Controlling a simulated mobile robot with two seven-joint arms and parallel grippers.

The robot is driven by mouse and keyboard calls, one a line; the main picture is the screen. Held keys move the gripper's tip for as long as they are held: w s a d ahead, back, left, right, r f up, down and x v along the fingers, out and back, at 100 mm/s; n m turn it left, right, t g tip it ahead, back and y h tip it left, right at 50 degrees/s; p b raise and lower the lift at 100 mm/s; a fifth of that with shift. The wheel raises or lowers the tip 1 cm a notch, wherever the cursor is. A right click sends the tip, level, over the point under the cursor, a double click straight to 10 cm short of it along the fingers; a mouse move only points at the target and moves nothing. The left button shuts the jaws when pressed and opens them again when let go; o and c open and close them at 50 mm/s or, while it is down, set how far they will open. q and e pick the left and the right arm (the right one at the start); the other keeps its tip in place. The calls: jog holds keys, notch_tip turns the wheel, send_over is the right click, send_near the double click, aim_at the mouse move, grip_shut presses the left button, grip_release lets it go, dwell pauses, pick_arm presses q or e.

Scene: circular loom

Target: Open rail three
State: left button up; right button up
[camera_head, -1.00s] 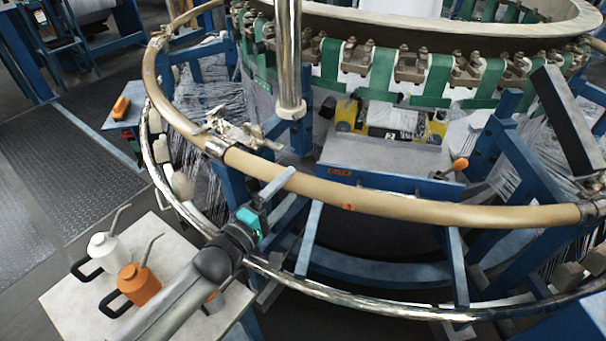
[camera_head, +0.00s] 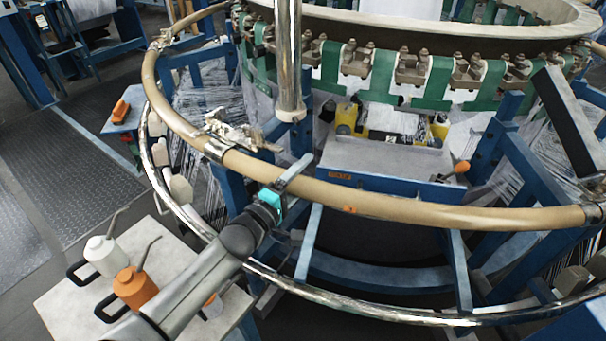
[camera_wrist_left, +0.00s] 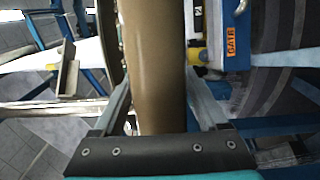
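A tan curved rail (camera_head: 420,212) runs around the front of the loom. This front section runs from a metal joint (camera_head: 215,148) at left to a clamp (camera_head: 598,213) at right, and has a small orange mark. No readable number shows on it. My left gripper (camera_head: 296,172) is at the left part of this section. In the left wrist view the rail (camera_wrist_left: 152,60) passes between the two fingers of my left gripper (camera_wrist_left: 160,95), which stand apart on either side of it. Firm contact does not show. My right gripper is out of view.
A chrome lower ring (camera_head: 370,312) runs below the rail, and a vertical chrome post (camera_head: 288,60) stands behind it. An orange-knobbed lever (camera_head: 460,168) is inside. A side table (camera_head: 60,300) at lower left holds a white oil can (camera_head: 105,256) and an orange one (camera_head: 135,288).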

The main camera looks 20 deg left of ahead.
pick_arm(q)
grip_shut()
dwell(0.4)
